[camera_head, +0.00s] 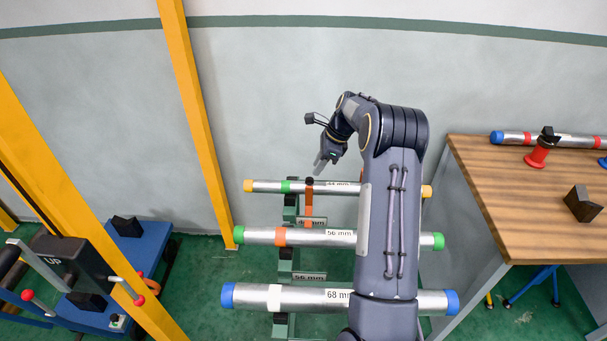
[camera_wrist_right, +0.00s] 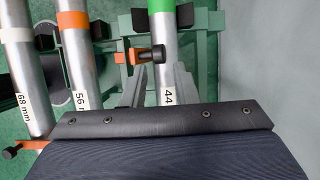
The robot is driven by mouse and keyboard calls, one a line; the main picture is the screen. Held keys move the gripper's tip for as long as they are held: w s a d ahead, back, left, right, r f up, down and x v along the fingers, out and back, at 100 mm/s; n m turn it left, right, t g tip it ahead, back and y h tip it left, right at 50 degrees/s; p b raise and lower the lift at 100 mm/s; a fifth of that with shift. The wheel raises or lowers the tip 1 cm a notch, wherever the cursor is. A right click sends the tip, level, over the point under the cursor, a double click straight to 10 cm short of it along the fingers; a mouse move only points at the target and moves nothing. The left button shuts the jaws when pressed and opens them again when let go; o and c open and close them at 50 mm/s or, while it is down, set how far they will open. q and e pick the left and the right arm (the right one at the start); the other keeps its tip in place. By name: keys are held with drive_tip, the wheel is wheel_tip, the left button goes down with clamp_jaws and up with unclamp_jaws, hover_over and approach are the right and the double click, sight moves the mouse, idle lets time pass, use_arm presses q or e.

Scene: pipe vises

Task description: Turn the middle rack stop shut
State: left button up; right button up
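My right gripper (camera_head: 321,166) is above the far pipe of the rack. In the right wrist view its fingers (camera_wrist_right: 160,72) are apart on either side of the 44 mm pipe (camera_wrist_right: 165,60), with nothing gripped. An orange rack stop (camera_wrist_right: 130,56) with a black knob lies across toward that pipe, just beyond the fingertips; the knob is over the pipe. The same stop (camera_head: 309,205) shows in the head view, running from the far pipe toward the 56 mm pipe (camera_head: 335,237). Another orange stop (camera_wrist_right: 33,145) with a black knob is at lower left. Which is the middle stop is unclear.
The 68 mm pipe (camera_head: 310,297) lies nearest on the green rack (camera_head: 285,265). My right arm hides part of the rack. A wooden table (camera_head: 510,190) stands right.

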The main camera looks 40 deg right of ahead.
sight(311, 178)
drive_tip(key=p+x, duration=0.1)
drive_tip(key=x, duration=0.4)
drive_tip(key=shift+w+a+f, duration=0.1)
drive_tip(key=shift+a+f, duration=0.05)
drive_tip(key=shift+f, duration=0.25)
clamp_jaws()
